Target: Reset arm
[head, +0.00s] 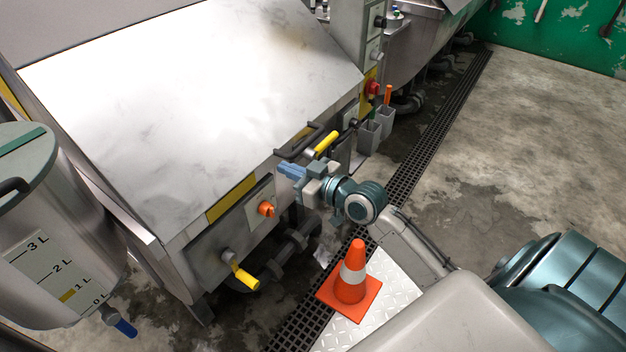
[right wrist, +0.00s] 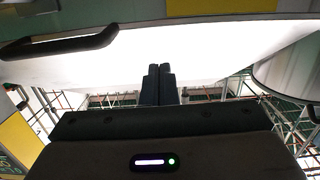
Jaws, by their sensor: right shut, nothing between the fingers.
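My right gripper (head: 291,171) has blue-grey fingers and is at the front edge of the large metal drum dyer (head: 190,90), close to a dark bar handle (head: 300,142). In the right wrist view its fingers (right wrist: 158,84) are together with nothing between them. That view also shows a dark handle (right wrist: 62,42) at the upper left, apart from the fingers. My right arm reaches in from the lower right. My left gripper is not in view.
An orange traffic cone (head: 351,276) stands below the right arm. Yellow valve handles (head: 246,277) and an orange knob (head: 266,209) stick out from the machine front. A measuring tank (head: 50,240) is at the left. The concrete floor at the upper right is clear.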

